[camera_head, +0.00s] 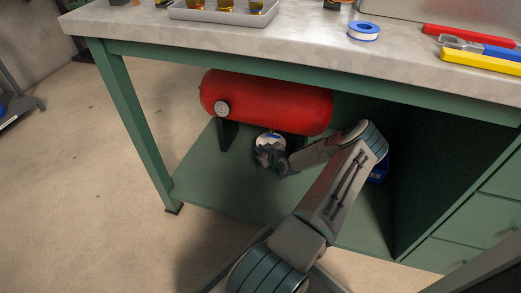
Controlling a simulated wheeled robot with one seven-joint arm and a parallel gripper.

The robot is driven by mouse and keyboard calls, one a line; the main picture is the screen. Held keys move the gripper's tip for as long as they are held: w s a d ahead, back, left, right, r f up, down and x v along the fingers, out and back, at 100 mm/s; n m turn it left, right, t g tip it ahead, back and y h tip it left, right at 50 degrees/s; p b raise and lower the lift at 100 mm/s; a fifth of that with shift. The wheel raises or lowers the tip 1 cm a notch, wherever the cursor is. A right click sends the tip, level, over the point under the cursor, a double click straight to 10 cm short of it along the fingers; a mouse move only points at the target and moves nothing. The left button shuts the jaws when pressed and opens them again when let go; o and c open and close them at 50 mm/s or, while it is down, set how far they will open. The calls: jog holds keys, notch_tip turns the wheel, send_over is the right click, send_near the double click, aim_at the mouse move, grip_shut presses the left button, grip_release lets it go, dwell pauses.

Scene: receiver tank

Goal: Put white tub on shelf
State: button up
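A small white tub (267,139) with a bit of blue on it shows in front of the red tank, low under the workbench. My gripper (266,157) is right at the tub, on its near side, and overlaps its lower part. The fingers are small and dark, so I cannot tell whether they are closed on the tub. The green lower shelf (225,190) spans the space under the bench. I cannot tell whether the tub rests on it or is held above it.
The red tank (285,105) stands on dark feet behind the tub. The benchtop (300,42) overhangs my arm. A blue object (379,170) is partly hidden behind my arm. Green drawers (470,220) close off the right. The shelf's front left is bare.

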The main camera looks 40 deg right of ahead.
jog(key=o, duration=0.4)
jog(key=p+v, duration=0.4)
jog(key=v, duration=0.8)
jog(key=shift+p, duration=0.35)
jog(key=shift+r, duration=0.1)
